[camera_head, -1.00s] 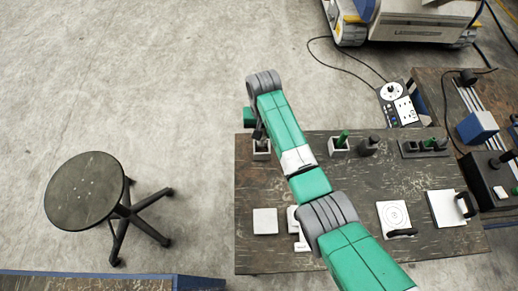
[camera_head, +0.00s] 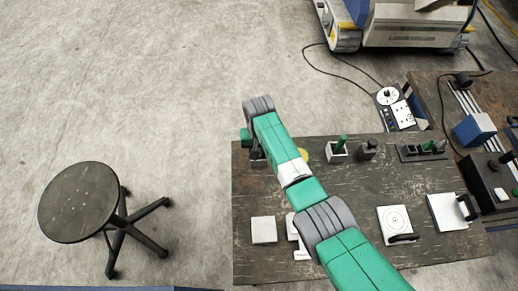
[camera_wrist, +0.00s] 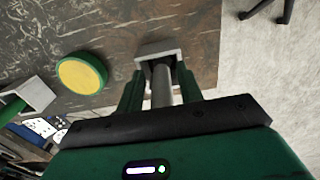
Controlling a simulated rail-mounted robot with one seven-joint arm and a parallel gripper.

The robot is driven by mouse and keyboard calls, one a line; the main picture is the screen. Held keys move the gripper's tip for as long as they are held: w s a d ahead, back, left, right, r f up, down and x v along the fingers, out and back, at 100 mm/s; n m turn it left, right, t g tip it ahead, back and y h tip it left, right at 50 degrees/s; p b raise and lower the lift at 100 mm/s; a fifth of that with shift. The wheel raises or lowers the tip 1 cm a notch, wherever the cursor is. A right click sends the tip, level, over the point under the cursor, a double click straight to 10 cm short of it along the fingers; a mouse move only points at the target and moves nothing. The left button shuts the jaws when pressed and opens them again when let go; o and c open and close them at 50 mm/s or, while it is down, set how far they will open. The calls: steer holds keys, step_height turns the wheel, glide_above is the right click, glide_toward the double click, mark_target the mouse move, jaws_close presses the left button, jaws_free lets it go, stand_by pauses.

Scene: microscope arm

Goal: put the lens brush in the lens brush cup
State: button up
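In the wrist view, the two green fingers of my gripper (camera_wrist: 161,82) stand apart on either side of a grey cylindrical shaft (camera_wrist: 162,86), with what look like narrow gaps beside it. The shaft may be the lens brush; its label and far end are not shown. It reaches to a pale square cup (camera_wrist: 157,48) just beyond the fingertips, and I cannot tell how deep it sits in it. In the head view, my gripper is at the table's back left corner, where my arm mostly hides the cup (camera_head: 258,162) and shaft.
A yellow disc with a green rim (camera_wrist: 82,75) is beside the cup. A pale cup with a green item (camera_head: 337,152), a dark block (camera_head: 367,150) and a black tray (camera_head: 422,152) stand along the back. White plates (camera_head: 264,230) lie in front. A stool (camera_head: 80,203) stands left.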

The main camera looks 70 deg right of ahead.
steer(key=shift+o, duration=0.2)
step_height(320, 180, up, 12)
steer(key=shift+r+p, duration=0.2)
steer(key=shift+p, duration=0.85)
